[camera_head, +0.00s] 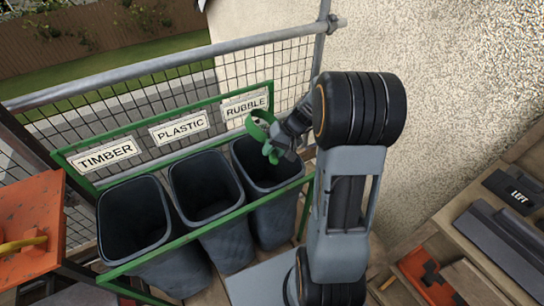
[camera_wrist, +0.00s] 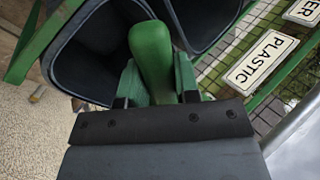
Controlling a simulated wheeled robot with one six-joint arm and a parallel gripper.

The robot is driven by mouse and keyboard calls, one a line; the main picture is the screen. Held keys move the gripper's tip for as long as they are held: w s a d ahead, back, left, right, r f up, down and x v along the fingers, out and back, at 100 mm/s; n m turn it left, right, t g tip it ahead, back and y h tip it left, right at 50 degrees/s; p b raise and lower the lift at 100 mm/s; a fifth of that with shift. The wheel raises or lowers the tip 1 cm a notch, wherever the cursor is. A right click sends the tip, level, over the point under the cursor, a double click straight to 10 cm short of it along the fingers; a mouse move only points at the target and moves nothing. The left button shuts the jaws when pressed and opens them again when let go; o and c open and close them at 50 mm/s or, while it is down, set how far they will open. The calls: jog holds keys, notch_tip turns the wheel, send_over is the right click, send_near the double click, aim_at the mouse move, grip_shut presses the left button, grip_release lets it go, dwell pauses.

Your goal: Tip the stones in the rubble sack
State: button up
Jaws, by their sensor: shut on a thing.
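The rubble sack (camera_head: 277,222) is a dark open sack at the right end of a row of three, below the RUBBLE sign (camera_head: 245,105). In the wrist view its dark mouth (camera_wrist: 82,62) lies at the left. My gripper (camera_head: 272,150) is over the back part of this sack's mouth. It is shut on a green rounded handle (camera_wrist: 152,58), which sits between the green fingers in the wrist view. A green curved piece (camera_head: 258,118) sticks up beside the fingers in the head view. What the handle belongs to is mostly hidden. I see no stones in either view.
The plastic sack (camera_head: 226,243) and timber sack (camera_head: 172,270) stand left of the rubble sack in a green frame (camera_head: 183,245). A mesh guardrail with a grey rail (camera_head: 165,62) runs behind. A rough wall is at the right. Planks and boxes (camera_head: 500,245) lie at lower right.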

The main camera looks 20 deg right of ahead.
jog(key=y+b, duration=0.1)
jog(key=f+t+y+b, duration=0.1)
jog(key=y, duration=0.1)
jog(key=shift+d+b, duration=0.2)
jog(key=shift+b, duration=0.1)
jog(key=y+b, duration=0.3)
jog(key=y, duration=0.1)
jog(key=shift+f+t, duration=0.1)
jog(key=shift+t, duration=0.3)
jog(key=y+b, duration=0.3)
jog(key=shift+t, duration=0.4)
jog(key=shift+t+y+b, duration=0.3)
jog(key=shift+y+b, duration=0.3)
jog(key=shift+y, duration=0.8)
